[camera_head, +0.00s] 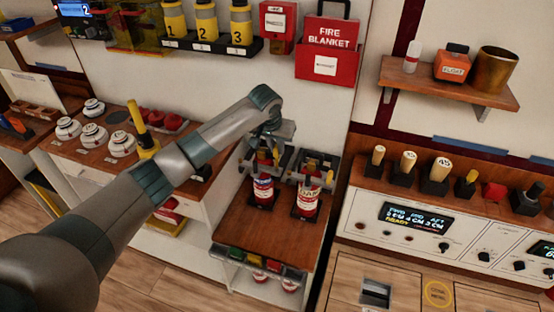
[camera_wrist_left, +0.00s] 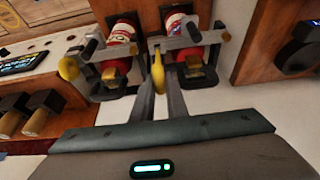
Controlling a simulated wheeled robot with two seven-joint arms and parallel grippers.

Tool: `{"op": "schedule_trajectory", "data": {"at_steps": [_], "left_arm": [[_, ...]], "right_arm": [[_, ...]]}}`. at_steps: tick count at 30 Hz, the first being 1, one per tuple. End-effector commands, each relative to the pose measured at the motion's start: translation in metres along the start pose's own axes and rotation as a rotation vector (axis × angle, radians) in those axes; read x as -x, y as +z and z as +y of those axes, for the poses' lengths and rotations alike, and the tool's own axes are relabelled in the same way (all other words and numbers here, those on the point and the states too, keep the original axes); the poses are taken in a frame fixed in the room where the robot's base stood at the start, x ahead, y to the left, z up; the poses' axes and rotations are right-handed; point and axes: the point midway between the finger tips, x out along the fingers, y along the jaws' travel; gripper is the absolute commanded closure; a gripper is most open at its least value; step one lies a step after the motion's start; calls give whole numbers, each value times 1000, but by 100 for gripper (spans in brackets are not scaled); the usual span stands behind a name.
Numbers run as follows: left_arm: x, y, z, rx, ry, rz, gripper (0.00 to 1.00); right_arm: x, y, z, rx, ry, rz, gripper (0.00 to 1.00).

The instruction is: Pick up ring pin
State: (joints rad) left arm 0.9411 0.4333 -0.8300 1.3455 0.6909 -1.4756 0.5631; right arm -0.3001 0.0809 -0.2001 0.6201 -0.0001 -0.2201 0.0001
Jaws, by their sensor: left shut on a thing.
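My left gripper (camera_head: 272,140) is over the small wooden stand, above and behind two red-and-white canisters. In the left wrist view its fingers (camera_wrist_left: 162,92) are shut on a slim yellow piece (camera_wrist_left: 157,72), which looks to be the ring pin. Its ring shape cannot be made out. The left canister (camera_head: 263,188) and the right canister (camera_head: 307,202) stand upright in dark holders with grey clamps. The gripper is close to the clamps; whether the yellow piece touches them is unclear. My right gripper is out of view.
Grey clamp frames (camera_head: 318,165) crowd the space beside the gripper. A wooden shelf (camera_head: 460,88) and a control console (camera_head: 410,222) stand to the right. White round detectors (camera_head: 93,135) sit on the left counter. The front of the wooden stand (camera_head: 262,233) is clear.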

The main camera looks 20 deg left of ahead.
Motion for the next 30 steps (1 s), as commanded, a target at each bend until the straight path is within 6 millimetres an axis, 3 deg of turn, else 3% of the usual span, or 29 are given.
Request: {"op": "schedule_trajectory", "data": {"at_steps": [9,30], "left_arm": [[31,-13,0,1,1,1,100],[38,-11,2,3,3,3,100]], "right_arm": [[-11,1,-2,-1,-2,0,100],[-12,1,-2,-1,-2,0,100]]}}
